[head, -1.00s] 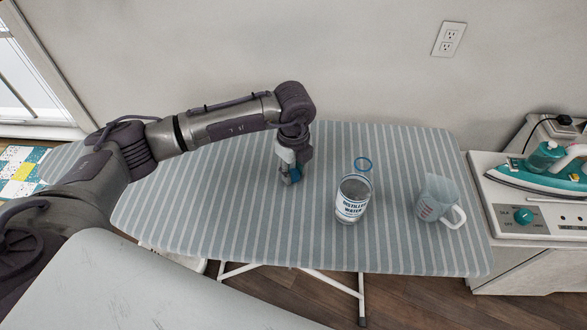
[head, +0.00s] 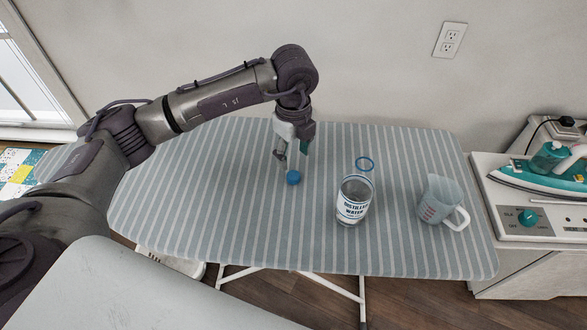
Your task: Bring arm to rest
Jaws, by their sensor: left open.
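My left arm reaches in from the left over the striped ironing board (head: 200,210). My left gripper (head: 292,162) points down and is open and empty. It is above a small round blue cap (head: 293,177) that lies on the board, with a small gap between them. My right gripper is not in view.
A clear bottle labelled distilled water (head: 353,200) stands open-topped right of the cap. A clear measuring cup (head: 439,203) is farther right. A teal iron (head: 545,178) rests on its white station (head: 550,221) at the far right. The board's left part is clear.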

